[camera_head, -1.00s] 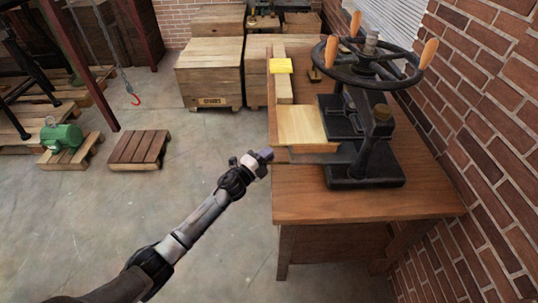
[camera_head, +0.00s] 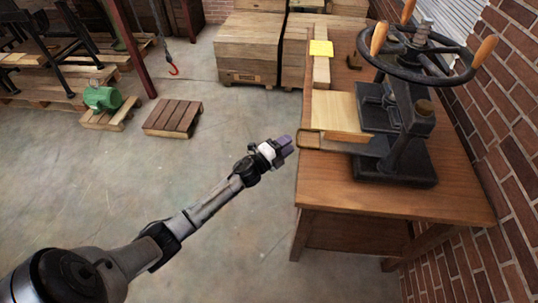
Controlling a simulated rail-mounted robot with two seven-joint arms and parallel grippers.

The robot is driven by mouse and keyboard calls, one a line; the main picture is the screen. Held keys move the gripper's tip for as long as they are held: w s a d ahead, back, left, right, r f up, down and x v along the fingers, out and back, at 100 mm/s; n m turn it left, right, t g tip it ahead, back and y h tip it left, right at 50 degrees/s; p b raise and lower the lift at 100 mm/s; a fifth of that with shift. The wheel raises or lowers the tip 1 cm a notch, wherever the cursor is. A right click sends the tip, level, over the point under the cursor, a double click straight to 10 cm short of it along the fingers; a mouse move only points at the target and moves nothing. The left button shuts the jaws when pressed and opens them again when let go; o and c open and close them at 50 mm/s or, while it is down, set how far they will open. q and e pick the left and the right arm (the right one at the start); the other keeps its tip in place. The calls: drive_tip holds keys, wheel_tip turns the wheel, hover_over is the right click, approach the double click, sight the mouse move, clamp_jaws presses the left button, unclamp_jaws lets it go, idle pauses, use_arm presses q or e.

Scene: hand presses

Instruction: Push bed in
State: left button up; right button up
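A black iron hand press (camera_head: 405,135) stands on a wooden table (camera_head: 395,205) at the right. It has a large wheel (camera_head: 422,62) with upright wooden handles. Its flat bed (camera_head: 318,141) sticks out to the left, with its end at the table's left edge. A pale wooden board (camera_head: 333,108) lies beside or on the bed; I cannot tell which. My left gripper (camera_head: 287,146) is just left of the bed's end, its tip close to it. I cannot tell whether they touch. Its small fingers look close together, with nothing visible between them. My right gripper is out of view.
A yellow pad (camera_head: 321,48) sits on a wooden strip at the table's back left. Wooden crates (camera_head: 249,48) stand behind. A brick wall (camera_head: 505,110) closes the right side.

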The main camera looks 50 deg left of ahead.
use_arm(q)
drive_tip(key=s+f+p, duration=0.1)
drive_tip(key=s, duration=0.8)
drive_tip(key=shift+a, duration=0.45)
